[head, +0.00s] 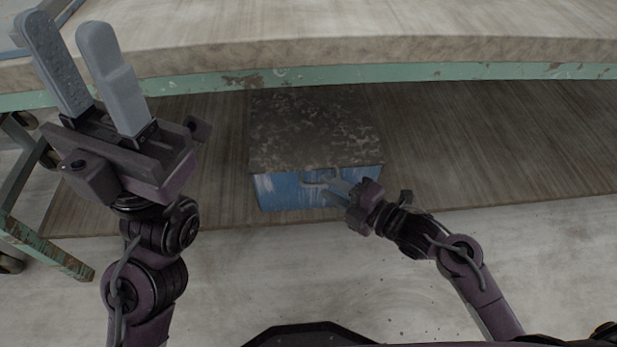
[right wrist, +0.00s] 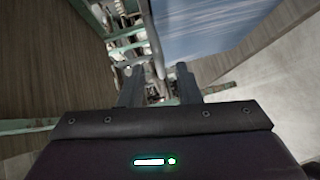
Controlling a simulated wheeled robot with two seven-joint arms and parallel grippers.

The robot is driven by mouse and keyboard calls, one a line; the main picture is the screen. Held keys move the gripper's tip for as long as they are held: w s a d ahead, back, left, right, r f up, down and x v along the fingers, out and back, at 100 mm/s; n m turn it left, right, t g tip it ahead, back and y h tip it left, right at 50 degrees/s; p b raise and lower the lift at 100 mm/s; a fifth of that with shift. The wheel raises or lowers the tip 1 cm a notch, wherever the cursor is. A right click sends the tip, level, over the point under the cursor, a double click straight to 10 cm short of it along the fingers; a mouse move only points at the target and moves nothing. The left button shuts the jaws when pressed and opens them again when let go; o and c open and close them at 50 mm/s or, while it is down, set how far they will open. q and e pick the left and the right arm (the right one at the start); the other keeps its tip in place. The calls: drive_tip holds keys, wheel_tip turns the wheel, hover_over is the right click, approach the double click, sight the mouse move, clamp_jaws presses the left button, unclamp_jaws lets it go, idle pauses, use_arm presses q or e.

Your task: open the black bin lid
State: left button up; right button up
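The bin is a box with a dark, mottled lid (head: 315,128) and a streaked blue front (head: 280,192). It sits on the lower shelf of a workbench, and the lid lies flat on it. A pale grey handle (head: 316,183) is on the front, near the lid's edge. My right gripper (head: 335,188) is at this handle. In the right wrist view, its fingers (right wrist: 159,85) are apart, with a grey bar of the handle reaching between them; contact is unclear. The blue front (right wrist: 205,25) also shows there. My left gripper (head: 78,55) is raised at the left, open and empty.
The thick tabletop (head: 400,52) with its chipped green rail (head: 440,72) overhangs the shelf above and behind the bin. The wooden shelf (head: 480,140) is bare to the bin's right. A green table leg (head: 45,247) stands at the left. The concrete floor in front is clear.

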sight(323, 185)
drive_tip(key=b+x, duration=0.1)
drive_tip(key=x, duration=0.4)
clamp_jaws()
drive_tip(key=shift+f, duration=0.15)
